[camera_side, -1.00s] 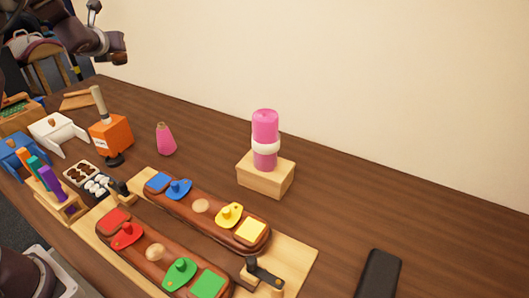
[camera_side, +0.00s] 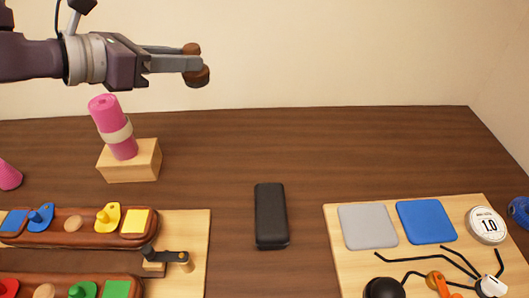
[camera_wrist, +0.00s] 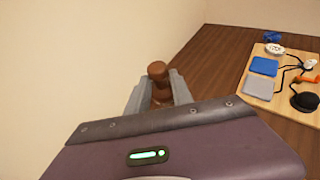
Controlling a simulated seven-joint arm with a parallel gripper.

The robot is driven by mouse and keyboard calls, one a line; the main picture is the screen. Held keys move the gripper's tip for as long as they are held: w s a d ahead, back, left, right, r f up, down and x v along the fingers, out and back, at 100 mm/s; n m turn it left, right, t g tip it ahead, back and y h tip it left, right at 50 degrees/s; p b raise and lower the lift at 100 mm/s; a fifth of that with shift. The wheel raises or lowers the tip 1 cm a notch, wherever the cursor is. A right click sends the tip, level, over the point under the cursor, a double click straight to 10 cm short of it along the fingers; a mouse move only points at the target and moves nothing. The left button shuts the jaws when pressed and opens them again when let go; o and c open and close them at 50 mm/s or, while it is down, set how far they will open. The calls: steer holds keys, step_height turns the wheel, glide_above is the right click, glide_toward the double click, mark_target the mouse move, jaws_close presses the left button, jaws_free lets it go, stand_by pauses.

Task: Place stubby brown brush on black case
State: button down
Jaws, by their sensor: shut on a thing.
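My gripper (camera_side: 190,64) is at the upper left of the side view, raised well above the table. It is shut on the stubby brown brush (camera_side: 198,76), whose rounded ends stick out above and below the fingertips. In the wrist view the brush (camera_wrist: 157,71) sits between the two grey fingers. The black case (camera_side: 271,216) lies flat on the table near the middle of the side view, lower than my gripper and to its right. Nothing lies on the case. The case does not show in the wrist view.
Left is a board with brown saddles and coloured pieces (camera_side: 187,226). Right is a board (camera_side: 350,270) with pads and cables. The table around the case is clear.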

steer(key=s+d+m+g+h, duration=0.3)
steer(key=s+d+m+g, duration=0.2)
steer(key=s+d, duration=0.8)
glide_above(257, 211)
steer(key=f, duration=2)
steer(key=shift+d+f, duration=0.3)
steer(key=shift+d, duration=0.05)
steer(key=shift+f, duration=0.1)
steer(key=c, duration=1.1)
jaws_free()
steer(key=shift+a+r, duration=0.2)
steer(key=shift+a, duration=0.1)
steer(key=v, duration=1.1)
steer(key=shift+s+a+r, duration=0.1)
steer(key=shift+s+r, duration=0.1)
steer(key=shift+r, duration=0.05)
